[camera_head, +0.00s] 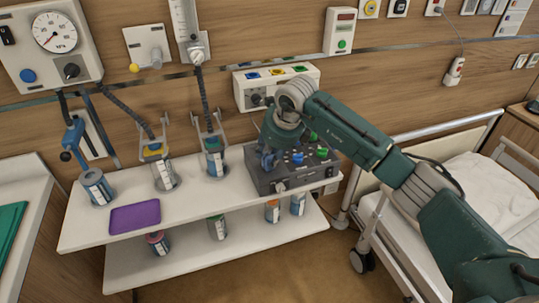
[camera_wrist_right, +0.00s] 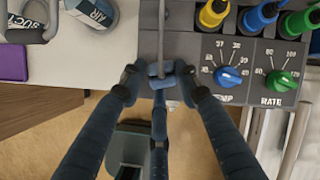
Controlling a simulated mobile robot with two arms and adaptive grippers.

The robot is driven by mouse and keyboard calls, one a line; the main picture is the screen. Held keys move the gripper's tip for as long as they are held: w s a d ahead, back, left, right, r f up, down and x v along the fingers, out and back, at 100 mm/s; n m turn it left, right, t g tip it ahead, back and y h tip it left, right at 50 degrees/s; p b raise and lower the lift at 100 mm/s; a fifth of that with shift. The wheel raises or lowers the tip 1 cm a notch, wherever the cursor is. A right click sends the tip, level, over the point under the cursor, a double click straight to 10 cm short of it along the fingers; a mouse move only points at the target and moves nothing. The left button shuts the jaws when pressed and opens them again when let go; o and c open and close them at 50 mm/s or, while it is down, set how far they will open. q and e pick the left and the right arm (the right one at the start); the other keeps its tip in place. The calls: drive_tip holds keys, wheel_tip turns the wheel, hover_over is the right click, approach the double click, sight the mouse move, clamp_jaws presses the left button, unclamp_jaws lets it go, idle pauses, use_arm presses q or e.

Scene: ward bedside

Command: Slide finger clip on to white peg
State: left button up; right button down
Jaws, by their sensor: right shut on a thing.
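My right gripper (camera_head: 269,160) is at the left part of the grey monitor box (camera_head: 310,177). The clip is between the fingertips, over the box's front left part. A small white piece, probably the white peg (camera_wrist_right: 172,103), shows just below the clip at the box's front edge. I cannot tell whether clip and peg touch. The clip is hidden in the head view. My left gripper is not in view.
The box has blue (camera_wrist_right: 228,76) and green (camera_wrist_right: 280,81) knobs and coloured plugs behind them. It stands on a white shelf (camera_head: 90,235) with several canisters and a purple pad (camera_head: 134,217). A bed (camera_head: 470,190) is at the right.

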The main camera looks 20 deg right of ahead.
drive_tip(key=c, duration=1.2)
unclamp_jaws()
